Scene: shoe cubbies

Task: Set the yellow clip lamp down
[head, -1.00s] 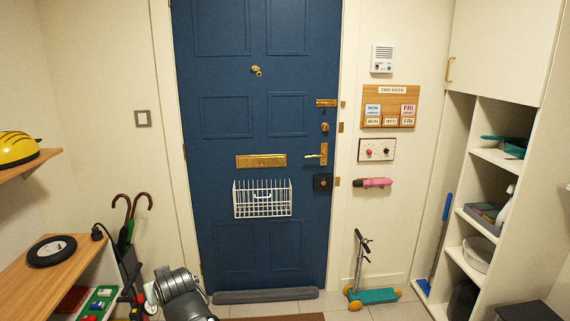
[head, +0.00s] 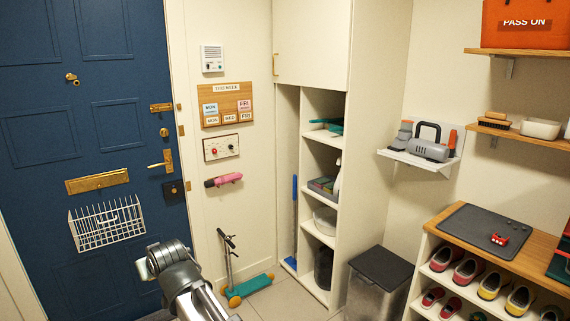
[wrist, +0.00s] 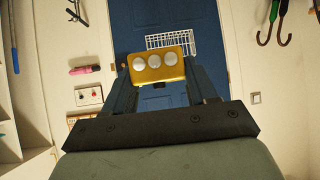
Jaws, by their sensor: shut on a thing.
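The yellow clip lamp (wrist: 159,66) shows in the wrist view as a yellow block with three round pale lenses in a row. My gripper (wrist: 160,84) is shut on it, with one dark finger on each side. The lamp is held up in the air, with the blue door (wrist: 208,28) behind it. The lamp's lower part and its clip are hidden or too small to tell. In the head view only my grey arm shows at the bottom left; the lamp and fingertips are not visible there.
A wooden-topped shoe rack (head: 538,262) stands at the right, with a dark grey mat (head: 470,224) and a small red item (head: 499,240). A lidded bin (head: 378,292) stands beside it. A scooter (head: 250,286) stands on the floor. Wall shelves (head: 537,56) hold several objects.

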